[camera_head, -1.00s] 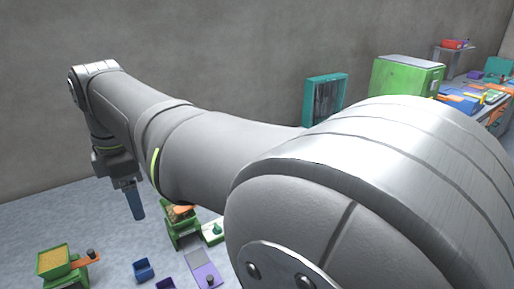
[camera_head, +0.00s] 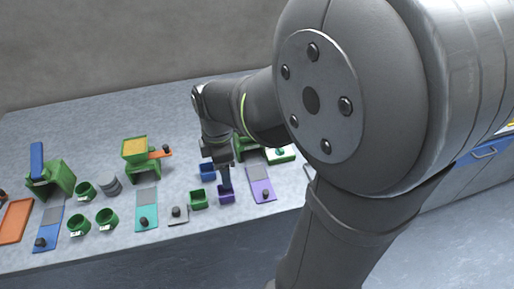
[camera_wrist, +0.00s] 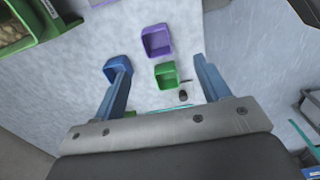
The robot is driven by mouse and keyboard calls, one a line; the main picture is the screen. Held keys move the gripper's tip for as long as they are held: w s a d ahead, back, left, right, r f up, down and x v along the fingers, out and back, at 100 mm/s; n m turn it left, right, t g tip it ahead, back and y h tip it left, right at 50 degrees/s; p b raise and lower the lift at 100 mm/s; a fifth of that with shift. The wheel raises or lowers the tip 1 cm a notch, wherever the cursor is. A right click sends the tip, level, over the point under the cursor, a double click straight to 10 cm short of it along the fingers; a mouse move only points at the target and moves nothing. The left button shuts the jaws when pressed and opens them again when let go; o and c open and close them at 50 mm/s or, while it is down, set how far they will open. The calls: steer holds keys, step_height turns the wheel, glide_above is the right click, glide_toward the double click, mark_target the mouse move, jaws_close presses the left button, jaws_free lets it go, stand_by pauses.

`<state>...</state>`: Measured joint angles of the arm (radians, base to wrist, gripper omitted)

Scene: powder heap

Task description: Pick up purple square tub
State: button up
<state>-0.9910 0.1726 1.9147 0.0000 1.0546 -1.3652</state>
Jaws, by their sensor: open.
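The purple square tub (camera_head: 226,196) stands on the grey table, directly below and just in front of my gripper (camera_head: 226,180) in the head view. In the wrist view the purple tub (camera_wrist: 157,41) is upright and empty, beyond the fingertips and between their lines. My gripper (camera_wrist: 162,75) is open with two blue fingers and nothing between them. It appears above the tub, apart from it. In the head view my gripper's fingers partly overlap the tub's back edge.
A green square tub (camera_wrist: 167,75) and a blue tub (camera_wrist: 117,67) stand close to the purple one. Green dispensers (camera_head: 142,158) and green mugs (camera_head: 106,217) stand to the left.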

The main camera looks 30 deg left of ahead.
glide_toward(226, 191)
steer(key=shift+s+d+f, duration=0.15)
steer(key=shift+s+d, duration=0.35)
steer(key=shift+s+d+f, duration=0.15)
steer(key=shift+s+d, duration=0.3)
steer(key=shift+w+a+f, duration=0.1)
steer(key=shift+a+f, duration=0.05)
steer(key=shift+f, duration=1.45)
steer(key=shift+w+a+f, duration=0.1)
steer(key=shift+a+f, duration=0.05)
steer(key=shift+f, duration=1.4)
steer(key=c, duration=1.1)
steer(key=shift+o, duration=0.2)
